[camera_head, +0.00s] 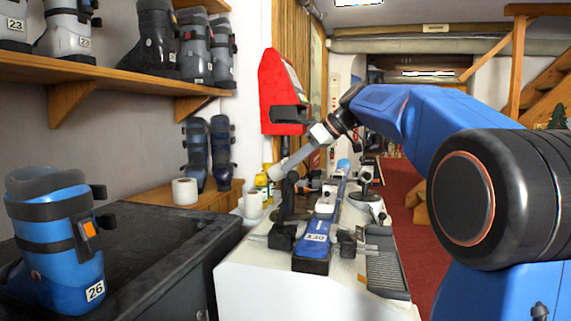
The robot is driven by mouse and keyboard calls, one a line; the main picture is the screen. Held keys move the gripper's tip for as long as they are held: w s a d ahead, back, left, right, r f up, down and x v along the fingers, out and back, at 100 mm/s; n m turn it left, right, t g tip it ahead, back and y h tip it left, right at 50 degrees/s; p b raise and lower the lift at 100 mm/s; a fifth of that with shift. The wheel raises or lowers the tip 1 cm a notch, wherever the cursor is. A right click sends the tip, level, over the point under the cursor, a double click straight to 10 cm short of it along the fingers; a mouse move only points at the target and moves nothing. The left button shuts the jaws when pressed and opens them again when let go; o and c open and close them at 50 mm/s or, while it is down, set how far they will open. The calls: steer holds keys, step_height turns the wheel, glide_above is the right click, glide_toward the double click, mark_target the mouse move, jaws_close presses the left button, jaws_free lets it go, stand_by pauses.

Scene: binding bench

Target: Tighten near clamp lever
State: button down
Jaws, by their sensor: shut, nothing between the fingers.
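A blue ski (312,252) lies lengthwise along the white-topped binding bench (300,290). The near clamp (281,236) has dark jaws on both sides of the ski's near end. A dark upright bar (287,200), which looks like its lever, rises from the left jaw. My gripper (273,174) reaches down and left from my blue arm and is shut and empty. Its light tip overlaps the top of the bar in the picture; I cannot tell whether they touch. The individual fingers are too small to make out.
A blue boot (62,240) stands on the dark cabinet (165,235) at the left. A red machine (279,90) is on the wall behind my gripper. A grey ridged tray (387,270) lies right of the ski. Red floor (408,215) is open beyond the bench's right side.

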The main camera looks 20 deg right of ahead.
steer(key=shift+s+d+f, duration=0.15)
steer(key=shift+d+f, duration=0.1)
stand_by(0.3)
steer(key=shift+w+a+r, duration=0.3)
steer(key=shift+a+r, duration=0.05)
steer(key=shift+r, duration=0.1)
steer(key=s+d+r, duration=0.3)
steer(key=d+r, duration=0.1)
steer(key=r, duration=0.3)
steer(key=shift+d+r, duration=0.15)
steer(key=shift+r, duration=0.25)
stand_by(0.3)
